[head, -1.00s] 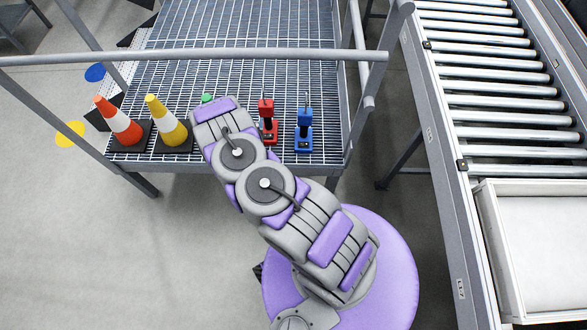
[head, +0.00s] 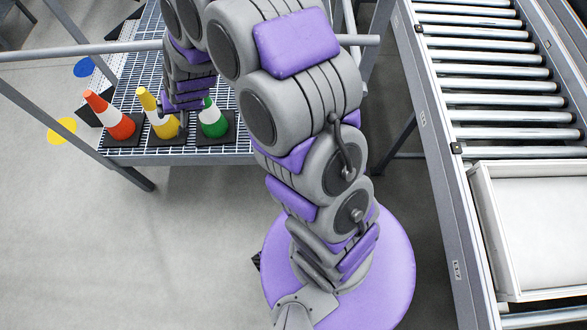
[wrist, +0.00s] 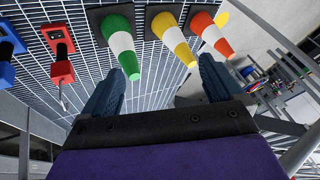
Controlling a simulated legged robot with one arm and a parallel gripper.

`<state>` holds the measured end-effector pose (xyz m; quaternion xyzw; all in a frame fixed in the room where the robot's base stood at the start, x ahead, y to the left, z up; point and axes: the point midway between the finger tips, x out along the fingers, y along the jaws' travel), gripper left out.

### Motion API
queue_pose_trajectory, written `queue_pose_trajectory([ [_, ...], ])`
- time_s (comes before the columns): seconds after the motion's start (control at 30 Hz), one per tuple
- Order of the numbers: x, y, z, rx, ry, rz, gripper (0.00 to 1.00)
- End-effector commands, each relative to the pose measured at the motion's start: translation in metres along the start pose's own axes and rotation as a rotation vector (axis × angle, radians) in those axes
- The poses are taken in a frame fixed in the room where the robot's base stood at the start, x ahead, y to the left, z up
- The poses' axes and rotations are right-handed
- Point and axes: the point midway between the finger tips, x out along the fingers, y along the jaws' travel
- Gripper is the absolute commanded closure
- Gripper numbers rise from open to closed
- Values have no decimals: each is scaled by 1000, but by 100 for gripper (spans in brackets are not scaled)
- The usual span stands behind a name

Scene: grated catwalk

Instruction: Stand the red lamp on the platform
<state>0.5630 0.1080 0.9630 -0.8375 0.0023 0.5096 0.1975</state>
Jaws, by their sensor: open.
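The fingers point toward the green cone (wrist: 119,42) and the yellow cone (wrist: 172,38). I cannot tell which surface is the platform; the grated deck (head: 150,70) is the only raised one under the lamp.
An orange cone (head: 112,115) stands at the deck's front left, near the yellow and green cones. A grey rail (head: 80,50) crosses above the deck. A roller conveyor (head: 490,85) with a white tray (head: 530,230) is at right.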

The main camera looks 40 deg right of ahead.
Motion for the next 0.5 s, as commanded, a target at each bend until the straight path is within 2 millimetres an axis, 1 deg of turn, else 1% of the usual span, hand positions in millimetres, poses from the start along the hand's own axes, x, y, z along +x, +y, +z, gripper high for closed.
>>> queue_pose_trajectory([
  [0.03,-21,-2,4,-24,-25,-4,6],
  [0.17,-71,-1,28,-86,-117,1,6],
  [0.23,-97,3,42,-119,-164,12,6],
  [0.37,-146,17,69,-175,-248,43,6],
  [0.5,-198,38,104,-224,-342,92,6],
])
